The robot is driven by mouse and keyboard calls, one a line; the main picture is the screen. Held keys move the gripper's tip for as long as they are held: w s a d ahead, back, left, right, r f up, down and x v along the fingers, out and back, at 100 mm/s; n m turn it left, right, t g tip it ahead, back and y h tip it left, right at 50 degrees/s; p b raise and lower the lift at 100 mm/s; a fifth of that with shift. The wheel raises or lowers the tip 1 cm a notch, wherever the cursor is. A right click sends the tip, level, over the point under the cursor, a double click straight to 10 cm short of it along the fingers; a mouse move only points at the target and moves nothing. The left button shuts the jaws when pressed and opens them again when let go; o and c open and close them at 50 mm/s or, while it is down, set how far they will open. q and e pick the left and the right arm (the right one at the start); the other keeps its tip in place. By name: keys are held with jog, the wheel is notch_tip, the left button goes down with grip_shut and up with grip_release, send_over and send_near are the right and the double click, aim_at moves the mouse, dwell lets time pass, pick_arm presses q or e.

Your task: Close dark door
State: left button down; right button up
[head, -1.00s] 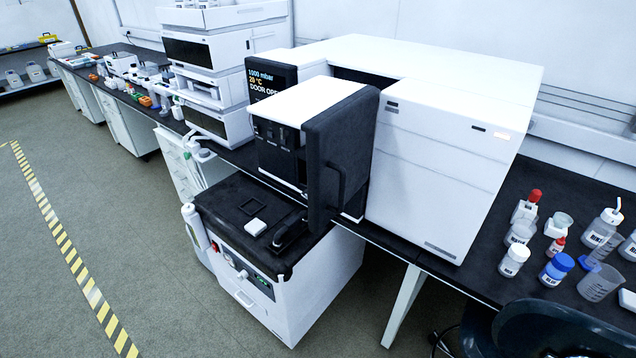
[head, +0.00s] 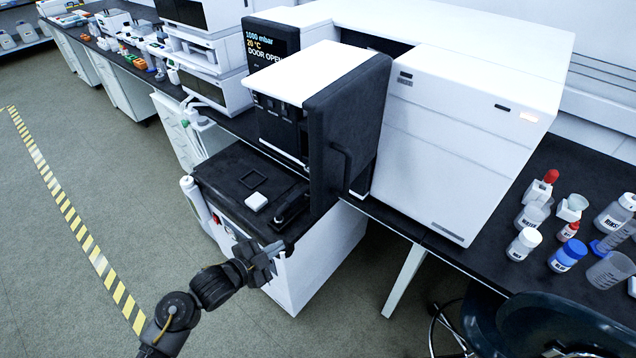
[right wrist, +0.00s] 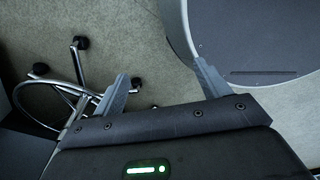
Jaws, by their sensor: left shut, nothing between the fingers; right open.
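The dark door (head: 350,135) of the white instrument (head: 470,140) stands open in the head view, swung out toward the front with its handle (head: 343,175) on the near face. The display (head: 266,47) reads 1000 mbar, 20 °C and DOOR OPEN. My left gripper (head: 274,249) is shut and empty, below and left of the door, over the front edge of the white floor unit, apart from the handle. My right gripper (right wrist: 160,90) is open and empty in the right wrist view, with floor and a chair beyond it; it is out of the head view.
A white floor unit (head: 325,250) with a black top stands below the door. Bottles, including a blue-capped bottle (head: 567,255), stand on the bench at right. A dark chair (head: 555,325) is at lower right. Floor at left is clear.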

pick_arm(q)
jog(key=s+d+r+m+h, duration=0.2)
jog(key=r+m, duration=0.1)
jog(key=r, duration=0.5)
jog(key=s+d+r+m+h, duration=0.1)
jog(key=d+r+m, duration=0.15)
jog(key=r, duration=0.55)
jog(key=m+h, duration=0.3)
jog(key=m, duration=0.4)
send_near(316, 187)
jog(key=s+d+r, duration=0.3)
jog(key=s+d, duration=0.1)
jog(key=s, duration=0.1)
jog(key=w+d, duration=0.1)
jog(key=w, duration=0.1)
jog(key=w+d+p, duration=0.1)
jog(key=w+d, duration=0.1)
jog(key=w, duration=0.1)
jog(key=w+d, duration=0.2)
jog(key=w, duration=0.1)
jog(key=shift+w+d+p, duration=0.1)
jog(key=shift+w+p, duration=0.05)
jog(key=shift+p, duration=0.15)
jog(key=shift+w+a+f, duration=0.15)
jog(key=shift+w+a, duration=0.05)
jog(key=shift+a, duration=0.25)
pick_arm(e)
jog(key=shift+s+d+r, duration=0.1)
jog(key=shift+s+r, duration=0.7)
jog(key=shift+r, duration=0.1)
